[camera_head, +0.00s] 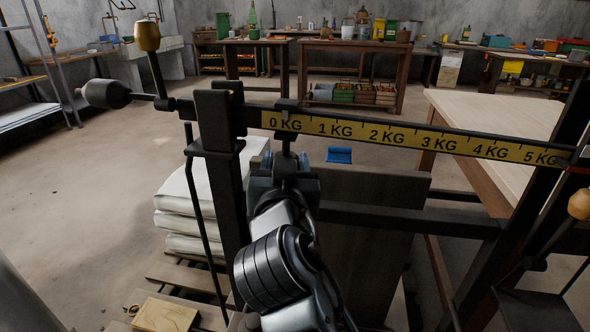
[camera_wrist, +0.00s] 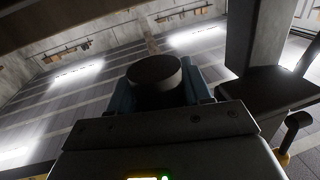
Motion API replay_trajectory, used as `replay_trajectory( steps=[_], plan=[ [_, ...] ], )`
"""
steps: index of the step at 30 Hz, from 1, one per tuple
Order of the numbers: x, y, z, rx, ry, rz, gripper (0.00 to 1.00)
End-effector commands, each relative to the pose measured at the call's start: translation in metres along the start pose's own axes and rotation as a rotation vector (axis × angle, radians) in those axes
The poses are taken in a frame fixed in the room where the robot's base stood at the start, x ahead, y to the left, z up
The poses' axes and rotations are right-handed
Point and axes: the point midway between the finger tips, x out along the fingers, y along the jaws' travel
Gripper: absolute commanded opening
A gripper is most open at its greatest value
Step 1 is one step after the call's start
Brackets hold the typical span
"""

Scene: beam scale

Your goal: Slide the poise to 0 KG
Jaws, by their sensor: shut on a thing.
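The beam (camera_head: 400,137) carries a yellow scale strip marked from 0 KG at the left to 5 KG at the right. The dark poise (camera_head: 288,104) sits on the beam at the 0 KG label, and its lower part hangs below the strip. My gripper (camera_head: 286,168) is below the beam, shut on the hanging part of the poise. In the wrist view, the poise's round dark end (camera_wrist: 155,71) is between the blue fingers of my gripper (camera_wrist: 160,88). The fingers and arm partly hide the poise's lower part in the head view.
A dark upright post (camera_head: 222,190) stands just left of my gripper. A counterweight (camera_head: 105,93) is on the beam's left end. White sacks (camera_head: 185,215) are stacked at left behind the post. A wooden table (camera_head: 510,125) stands behind the beam at right.

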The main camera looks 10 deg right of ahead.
Motion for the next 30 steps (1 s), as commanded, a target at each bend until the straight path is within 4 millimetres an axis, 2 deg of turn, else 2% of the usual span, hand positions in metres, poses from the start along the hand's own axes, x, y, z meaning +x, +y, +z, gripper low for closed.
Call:
replay_trajectory(
  steps=[1,6,7,13,23,30],
  plan=[
    [-0.001,-0.006,-0.002,0.001,0.003,-0.014,0.0],
    [-0.001,-0.007,-0.002,0.002,0.004,-0.018,0.0],
    [-0.001,-0.008,-0.002,0.002,0.004,-0.018,0.5],
    [-0.001,-0.006,-0.002,0.002,0.003,-0.015,0.69],
    [-0.006,-0.004,-0.001,0.001,0.002,-0.011,0.69],
    [-0.043,-0.005,0.0,0.001,0.002,-0.014,0.69]
  ],
)
